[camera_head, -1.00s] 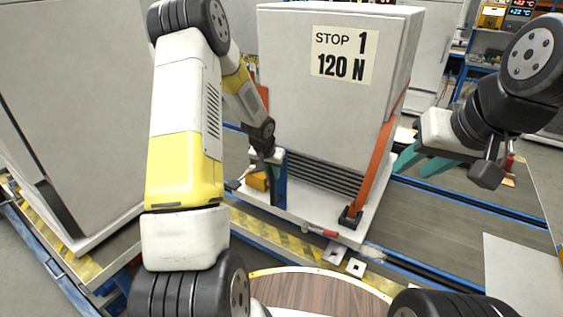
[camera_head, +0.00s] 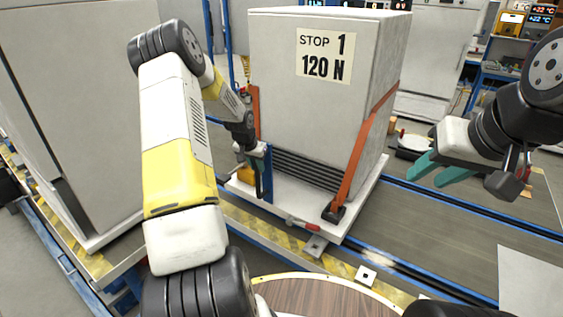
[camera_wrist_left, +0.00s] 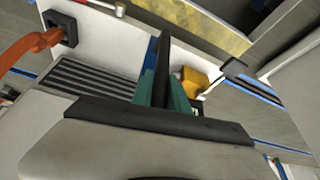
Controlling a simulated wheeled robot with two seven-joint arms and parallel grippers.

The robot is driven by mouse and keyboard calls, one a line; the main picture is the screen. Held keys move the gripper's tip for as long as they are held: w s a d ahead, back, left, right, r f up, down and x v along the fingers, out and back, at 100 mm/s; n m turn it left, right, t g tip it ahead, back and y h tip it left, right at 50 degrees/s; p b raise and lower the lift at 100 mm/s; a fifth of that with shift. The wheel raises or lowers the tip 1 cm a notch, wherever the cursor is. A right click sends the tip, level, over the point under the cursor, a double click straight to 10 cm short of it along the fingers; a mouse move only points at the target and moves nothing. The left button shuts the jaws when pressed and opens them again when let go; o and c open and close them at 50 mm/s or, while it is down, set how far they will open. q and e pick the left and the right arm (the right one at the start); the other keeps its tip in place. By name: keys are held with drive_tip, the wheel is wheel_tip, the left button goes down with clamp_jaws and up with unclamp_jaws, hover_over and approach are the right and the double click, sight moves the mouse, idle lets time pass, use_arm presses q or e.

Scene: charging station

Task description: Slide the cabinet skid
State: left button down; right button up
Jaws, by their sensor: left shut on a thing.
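The cabinet (camera_head: 305,105) is a tall grey box labelled "STOP 1 120 N", strapped upright on a pale skid (camera_head: 292,206). An orange strap (camera_head: 361,150) runs down to the skid's front corner. In the left wrist view, the teal fingers (camera_wrist_left: 163,92) close around a dark upright bar. My right gripper (camera_head: 436,172) has its teal fingers apart and empty, right of the cabinet and clear of it.
Blue rails (camera_head: 455,207) cross the floor under the skid. A bracket (camera_head: 315,246) is at the skid's front edge; another (camera_head: 366,275) lies apart to its right. A second large grey cabinet (camera_head: 75,110) stands close on the left. A round wooden top (camera_head: 320,297) is in front.

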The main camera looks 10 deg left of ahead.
use_arm(q)
drive_tip(key=shift+w+a+r, duration=0.1)
drive_tip(key=shift+w+a, duration=0.2)
drive_tip(key=shift+a, duration=0.55)
drive_tip(key=shift+w+a, duration=0.25)
drive_tip(key=shift+a, duration=0.55)
drive_tip(key=c, duration=1.3)
unclamp_jaws()
drive_tip(key=shift+a, duration=0.1)
drive_tip(key=v, duration=0.7)
drive_tip(key=shift+r, duration=0.35)
drive_tip(key=shift+s, duration=0.1)
